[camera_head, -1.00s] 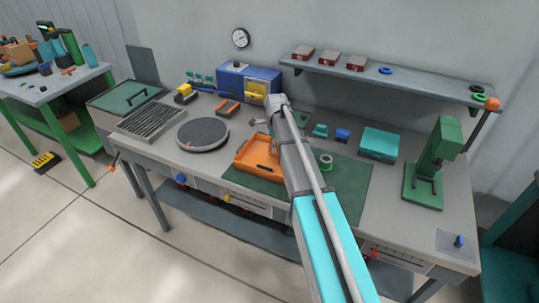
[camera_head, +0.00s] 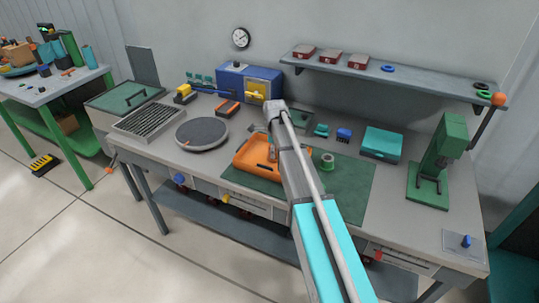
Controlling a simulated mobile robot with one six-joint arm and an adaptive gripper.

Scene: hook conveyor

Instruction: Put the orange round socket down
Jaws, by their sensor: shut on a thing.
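My gripper (camera_head: 272,153) points down over the orange tray (camera_head: 243,171), low at its inner back part. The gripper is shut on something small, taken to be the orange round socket. The socket itself cannot be made out against the orange tray and behind the fingers. Whether it touches the tray floor I cannot tell. My arm covers the tray's right side.
The tray lies on a green mat (camera_head: 345,190). A grey round plate (camera_head: 202,133) is left of it, a green spool (camera_head: 327,161) right. A blue box (camera_head: 236,82) stands behind. A green press (camera_head: 441,160) and teal case (camera_head: 382,144) stand to the right.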

